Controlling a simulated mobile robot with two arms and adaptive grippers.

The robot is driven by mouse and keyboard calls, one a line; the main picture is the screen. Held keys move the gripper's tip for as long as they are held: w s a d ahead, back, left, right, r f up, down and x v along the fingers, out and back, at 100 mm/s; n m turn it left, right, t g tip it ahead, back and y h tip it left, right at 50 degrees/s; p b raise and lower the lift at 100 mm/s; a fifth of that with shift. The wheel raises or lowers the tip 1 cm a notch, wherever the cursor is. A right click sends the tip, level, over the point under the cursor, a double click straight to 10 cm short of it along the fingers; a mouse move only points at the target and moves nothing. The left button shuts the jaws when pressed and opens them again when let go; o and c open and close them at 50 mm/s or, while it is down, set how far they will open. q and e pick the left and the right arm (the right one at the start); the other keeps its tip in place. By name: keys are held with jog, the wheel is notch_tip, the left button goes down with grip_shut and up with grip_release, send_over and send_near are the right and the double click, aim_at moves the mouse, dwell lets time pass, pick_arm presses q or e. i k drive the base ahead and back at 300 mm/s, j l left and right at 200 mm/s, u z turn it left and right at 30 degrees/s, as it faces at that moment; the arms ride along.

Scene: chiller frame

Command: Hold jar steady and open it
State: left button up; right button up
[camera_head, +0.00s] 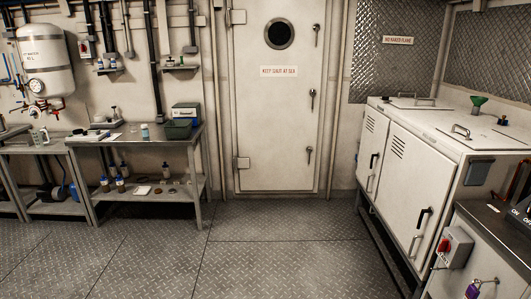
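Neither of my grippers is in the head view. I cannot tell which container is the task's jar. A small container with a bluish side (145,132) stands upright on the steel table (95,137) at left. Small jars with pale bodies and dark or blue parts stand on the table's lower shelf, one at the left (105,184) and one beside it (120,185). A dark bottle (166,170) stands farther right on that shelf. All are too small to tell whether their lids are on.
A closed white door (275,125) is straight ahead. White chiller cabinets (400,175) and a dark-topped unit (492,222) line the right. The tread-plate floor (270,245) between is clear.

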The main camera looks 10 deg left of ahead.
aim_at(145, 131)
jog(key=i+j+u, duration=0.1)
jog(key=i+u, duration=0.25)
jog(key=i, duration=0.25)
jog(key=i+l+u, duration=0.1)
jog(key=i+u, duration=0.3)
jog(key=i, duration=0.25)
jog(key=i+l+u, duration=0.35)
jog(key=i, duration=0.25)
jog(key=i+j+u, duration=0.2)
jog(key=i+u, duration=0.2)
jog(key=i, duration=0.3)
jog(key=i+u, duration=0.4)
jog(key=i, duration=0.35)
jog(key=i+j+z, duration=0.15)
jog(key=i+z, duration=0.35)
jog(key=i+j+z, duration=0.25)
jog(key=i+z, duration=0.2)
jog(key=i+j+z, duration=0.35)
jog(key=z, duration=0.15)
jog(key=j, duration=0.1)
